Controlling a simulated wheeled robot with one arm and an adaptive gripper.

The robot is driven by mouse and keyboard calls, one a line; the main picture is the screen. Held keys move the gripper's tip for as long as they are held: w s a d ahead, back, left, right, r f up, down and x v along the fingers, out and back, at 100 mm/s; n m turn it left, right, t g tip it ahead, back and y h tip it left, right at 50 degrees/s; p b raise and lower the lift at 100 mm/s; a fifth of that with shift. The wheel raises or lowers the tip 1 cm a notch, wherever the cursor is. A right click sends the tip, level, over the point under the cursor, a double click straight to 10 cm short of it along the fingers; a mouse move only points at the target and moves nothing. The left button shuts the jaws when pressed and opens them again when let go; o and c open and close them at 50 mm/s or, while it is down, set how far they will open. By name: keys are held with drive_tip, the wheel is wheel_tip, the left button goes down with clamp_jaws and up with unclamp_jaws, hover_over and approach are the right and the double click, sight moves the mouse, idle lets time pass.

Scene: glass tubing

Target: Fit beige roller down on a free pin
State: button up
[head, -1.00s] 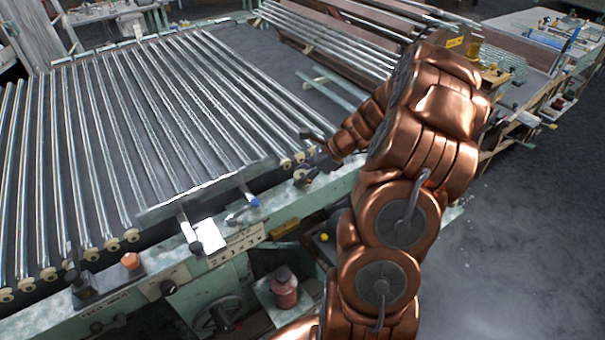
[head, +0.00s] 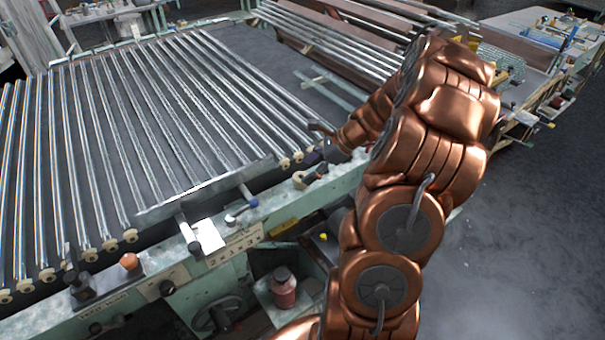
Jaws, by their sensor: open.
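Beige rollers sit at the near ends of the glass tubes, such as one (head: 130,236) along the front of the rack. A separate beige roller (head: 299,180) shows on the green rail, at the right end of the row, just beside my gripper (head: 312,153). My gripper is open, its dark fingers spread above the rail, and the lower finger is close to that roller. Whether they touch, and whether the roller sits around a pin, I cannot tell. No bare pin can be made out.
Long tubes (head: 335,45) lie behind my arm. Open floor is at right.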

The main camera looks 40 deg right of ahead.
drive_tip(key=v, duration=0.8)
drive_tip(key=shift+r, duration=0.2)
drive_tip(key=s+a+r+n+g, duration=0.1)
drive_tip(key=s+a+n+g, duration=0.1)
drive_tip(key=a+n, duration=0.45)
drive_tip(key=s+a+r+n+g+h, duration=0.1)
drive_tip(key=s+a+r+n+g, duration=0.15)
drive_tip(key=a, duration=0.65)
drive_tip(key=s+a+r+n+g, duration=0.1)
drive_tip(key=s+a+n, duration=0.1)
drive_tip(key=a+n, duration=0.45)
drive_tip(key=s+a+n+g+h, duration=0.1)
drive_tip(key=s+a+n+h, duration=0.1)
drive_tip(key=s+n, duration=0.3)
drive_tip(key=s+a+n+h, duration=0.3)
drive_tip(key=s+a+n, duration=0.2)
drive_tip(key=s, duration=0.7)
drive_tip(key=shift+f+n+g, duration=0.3)
drive_tip(key=shift+n+g, duration=0.05)
